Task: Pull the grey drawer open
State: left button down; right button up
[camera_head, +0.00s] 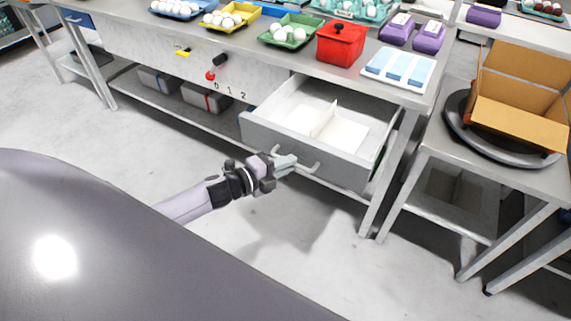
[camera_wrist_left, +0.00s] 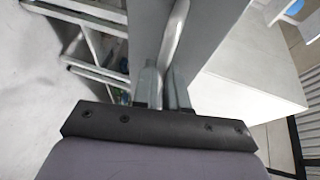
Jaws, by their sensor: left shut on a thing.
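The grey drawer (camera_head: 345,165) stands pulled out from under the workbench, with its white inside and a low divider showing. Its pale bar handle (camera_head: 314,169) is on the front face. My left gripper (camera_head: 286,162) is at the left part of the handle, with its fingers shut on it. In the left wrist view the handle (camera_wrist_left: 174,40) runs down between the two close fingertips (camera_wrist_left: 164,80), with the drawer front beside it. My right gripper is in neither view.
The workbench top (camera_head: 265,58) carries egg trays, a red box (camera_head: 340,44) and a white tray with blue strips (camera_head: 399,68). A side table at right holds an open cardboard box (camera_head: 518,115). The floor before the drawer is clear.

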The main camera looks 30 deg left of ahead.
pick_arm(q)
jog(key=c, duration=1.2)
grip_release()
jog(key=shift+o, duration=0.2)
jog(key=shift+s, duration=0.1)
jog(key=v, duration=0.7)
jog(key=s+d+f+n+g+y, duration=0.2)
jog(key=s+d+f+n, duration=0.1)
jog(key=s+n, duration=0.5)
jog(key=s+d+f+n+g+y, duration=0.2)
jog(key=s+d+f+n, duration=0.2)
jog(key=s+n, duration=0.5)
jog(key=d+n, duration=0.2)
jog(key=shift+d+f+n+y+p, duration=0.2)
jog(key=shift+f+n+y+p, duration=0.1)
jog(key=shift+f+n, duration=0.1)
